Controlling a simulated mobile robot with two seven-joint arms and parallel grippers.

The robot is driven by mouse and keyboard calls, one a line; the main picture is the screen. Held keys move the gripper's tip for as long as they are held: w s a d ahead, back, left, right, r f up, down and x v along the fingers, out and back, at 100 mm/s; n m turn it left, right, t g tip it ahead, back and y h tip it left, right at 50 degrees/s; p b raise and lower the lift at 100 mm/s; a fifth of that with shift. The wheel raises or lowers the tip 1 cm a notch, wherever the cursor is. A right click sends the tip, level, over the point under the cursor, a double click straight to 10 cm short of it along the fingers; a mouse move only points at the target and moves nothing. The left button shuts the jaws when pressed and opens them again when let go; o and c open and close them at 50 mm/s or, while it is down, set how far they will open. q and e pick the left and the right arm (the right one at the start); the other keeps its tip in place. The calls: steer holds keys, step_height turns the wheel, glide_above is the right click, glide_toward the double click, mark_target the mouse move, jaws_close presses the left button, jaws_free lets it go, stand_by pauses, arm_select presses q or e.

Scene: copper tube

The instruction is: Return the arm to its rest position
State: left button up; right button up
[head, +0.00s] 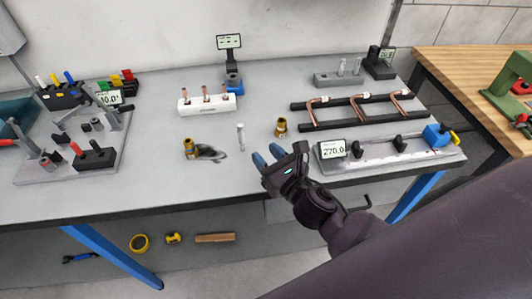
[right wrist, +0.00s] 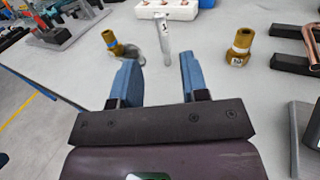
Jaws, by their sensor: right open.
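My right gripper (head: 268,158) is over the front part of the grey workbench (head: 130,200) in the head view. In the right wrist view its two blue fingers (right wrist: 160,75) stand apart with nothing between them. A light metal pin (head: 240,137) stands upright just beyond the fingertips; it also shows in the right wrist view (right wrist: 163,38). A brass fitting (head: 280,127) stands to the right of the pin. Another brass fitting (head: 189,147) stands at the left beside a grey curved piece (head: 211,153). My left gripper is not in view.
Bent copper tubes (head: 358,107) lie across a black rack (head: 345,125) at the right. A measuring fixture with a display (head: 332,149) sits close to the right of my gripper. A white block with copper tubes (head: 206,106) stands behind. The front left bench is clear.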

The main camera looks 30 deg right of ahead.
steer(key=shift+s+d+m+h, duration=0.15)
steer(key=shift+d+m+h, duration=0.35)
steer(key=shift+m, duration=0.6)
steer(key=d+m+h, duration=0.1)
steer(key=m, duration=0.2)
steer(key=s+d+f+m+g+h, duration=0.1)
steer(key=m, duration=0.2)
steer(key=s+d+m+g+h, duration=0.1)
steer(key=d+m, duration=0.1)
steer(key=m, duration=0.1)
steer(key=shift+s+f+h, duration=0.2)
steer(key=shift+f+h, duration=0.05)
steer(key=shift+h, duration=0.15)
steer(key=s+d+f+m+g, duration=0.2)
steer(key=s+m+g, duration=0.4)
steer(key=s+m, duration=0.5)
steer(key=s+d+f+m+g, duration=0.1)
steer(key=s+f+m+g, duration=0.4)
steer(key=m, duration=1)
steer(key=w+f+t+y, duration=0.1)
steer(key=w+f+t, duration=0.4)
steer(key=f+t, duration=0.2)
steer(key=shift+w+f, duration=0.2)
steer(key=shift+f, duration=0.4)
